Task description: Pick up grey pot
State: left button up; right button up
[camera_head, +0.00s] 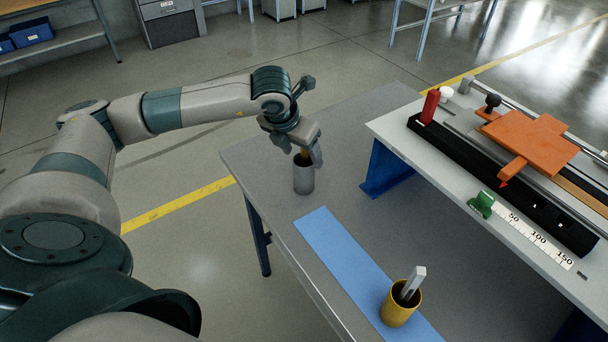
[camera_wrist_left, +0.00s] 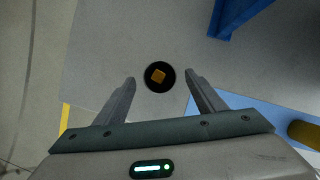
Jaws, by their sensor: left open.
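The grey pot (camera_head: 304,178) stands upright on the grey table, near its left edge. In the left wrist view the pot's round rim (camera_wrist_left: 159,90) lies between and just beyond the fingertips. My left gripper (camera_head: 308,157) is open, pointing down, over the top of the pot. In the left wrist view its two fingers (camera_wrist_left: 160,78) are spread wide, with a gap on each side of the pot. My right gripper is not in view.
A blue strip (camera_head: 335,244) lies on the table (camera_head: 265,150). On it stands a yellow pot (camera_head: 400,304) holding a light grey bar (camera_head: 412,283). A raised bench at right carries an orange plate (camera_head: 530,143), a red cylinder (camera_head: 430,106) and a ruler (camera_head: 538,240).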

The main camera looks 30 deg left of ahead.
aim_at(302, 160)
pick_arm(q)
jog(key=shift+w+f+p, duration=0.1)
jog(key=shift+f+p, duration=0.45)
jog(key=shift+p, duration=0.15)
jog(key=p+x, duration=0.1)
jog(key=x, duration=0.2)
jog(key=shift+p, duration=0.3)
jog(key=shift+f, duration=0.55)
jog(key=shift+w, duration=0.1)
jog(key=c, duration=1.5)
